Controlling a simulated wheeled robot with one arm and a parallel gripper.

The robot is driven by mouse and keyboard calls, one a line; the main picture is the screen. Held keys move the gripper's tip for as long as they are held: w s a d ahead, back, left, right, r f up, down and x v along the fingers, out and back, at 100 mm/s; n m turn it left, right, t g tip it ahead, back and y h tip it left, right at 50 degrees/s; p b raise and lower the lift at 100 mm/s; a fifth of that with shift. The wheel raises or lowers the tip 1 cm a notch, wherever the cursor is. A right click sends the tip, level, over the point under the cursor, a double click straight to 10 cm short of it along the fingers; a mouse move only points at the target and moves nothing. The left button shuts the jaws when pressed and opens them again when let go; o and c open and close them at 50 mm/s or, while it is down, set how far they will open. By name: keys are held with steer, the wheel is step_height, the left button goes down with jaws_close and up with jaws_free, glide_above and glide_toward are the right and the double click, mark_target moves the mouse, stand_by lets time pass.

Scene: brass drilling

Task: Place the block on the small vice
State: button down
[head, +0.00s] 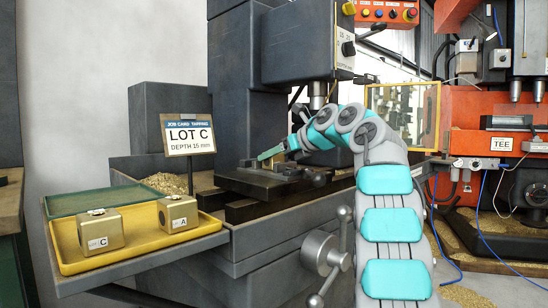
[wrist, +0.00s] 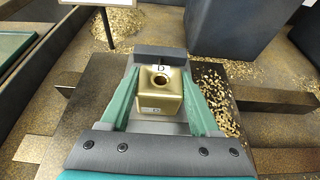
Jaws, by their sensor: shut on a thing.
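My gripper (wrist: 159,82) is shut on a brass block (wrist: 158,107), with a green finger on each side of it. The block has a round hole in its top and a small white label on its near face; the label is too small to read. In the head view my gripper (head: 272,153) is low over the small vice (head: 250,184) on the drill's table. In the wrist view a dark vice jaw (wrist: 160,50) stands just behind the block. I cannot tell whether the block's underside touches the vice.
A yellow tray (head: 135,256) at left holds brass blocks labelled C (head: 101,231) and A (head: 178,213), beside a green panel (head: 95,199). A "LOT C, depth 15 mm" sign (head: 188,134) stands behind. The drill head (head: 305,42) hangs above the vice. Brass chips (wrist: 212,92) lie around.

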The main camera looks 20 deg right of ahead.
steer(key=shift+c, duration=0.6)
jaws_free()
steer(key=shift+f, duration=0.1)
steer(key=shift+r, duration=0.2)
steer(key=v, duration=1.2)
